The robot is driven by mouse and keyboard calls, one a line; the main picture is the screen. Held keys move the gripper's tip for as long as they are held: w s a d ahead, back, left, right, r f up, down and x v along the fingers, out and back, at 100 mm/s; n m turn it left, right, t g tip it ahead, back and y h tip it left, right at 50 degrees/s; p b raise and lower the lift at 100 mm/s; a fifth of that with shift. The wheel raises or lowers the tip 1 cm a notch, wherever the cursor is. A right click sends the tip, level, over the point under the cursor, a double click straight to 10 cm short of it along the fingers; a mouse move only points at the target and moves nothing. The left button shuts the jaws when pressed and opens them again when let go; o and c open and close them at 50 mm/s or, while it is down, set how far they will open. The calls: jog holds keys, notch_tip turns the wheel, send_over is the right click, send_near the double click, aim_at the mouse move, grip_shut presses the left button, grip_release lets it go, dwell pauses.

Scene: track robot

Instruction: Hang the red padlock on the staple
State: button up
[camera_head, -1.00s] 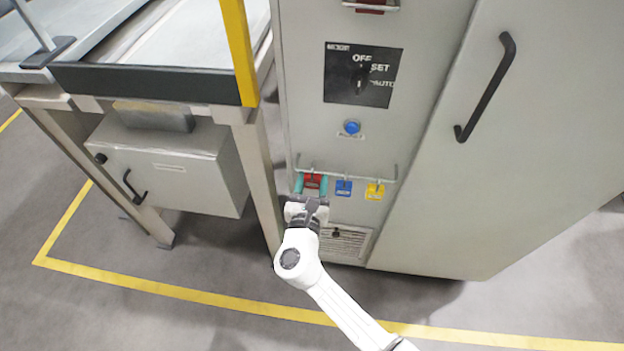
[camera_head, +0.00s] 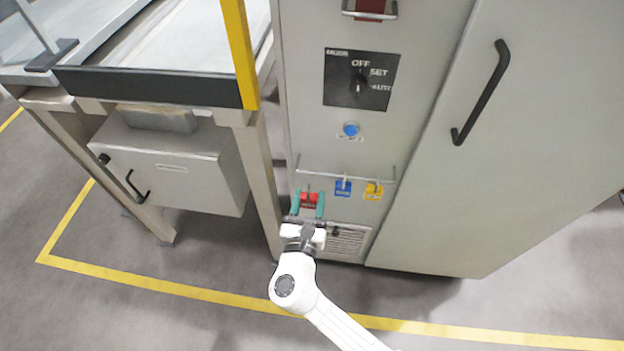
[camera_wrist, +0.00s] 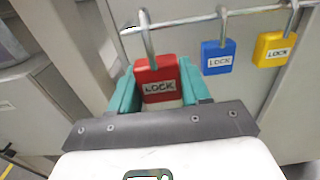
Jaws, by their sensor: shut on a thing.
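The red padlock (camera_head: 309,201) is between the teal fingers of my gripper (camera_head: 306,207), in front of the cabinet's lower left part. It also shows in the wrist view (camera_wrist: 157,82), upright, with its LOCK label facing the camera and its grey shackle up. My gripper (camera_wrist: 160,90) is shut on its body. In the head view the padlock sits below the rail's left end; in the wrist view its shackle overlaps the rail in the picture, and I cannot tell whether they touch. I cannot clearly identify the staple.
A metal rail (camera_head: 357,177) carries a blue padlock (camera_head: 343,189) and a yellow padlock (camera_head: 374,191), right of the red one. Above are a blue button (camera_head: 351,130), a black switch panel (camera_head: 350,78) and a red part with a metal loop (camera_head: 369,15). A table leg (camera_head: 263,190) stands close left.

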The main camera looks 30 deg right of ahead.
jog(key=p+v, duration=0.1)
jog(key=v, duration=0.6)
jog(key=shift+s+a+p, duration=0.2)
jog(key=shift+p, duration=0.2)
dwell(0.3)
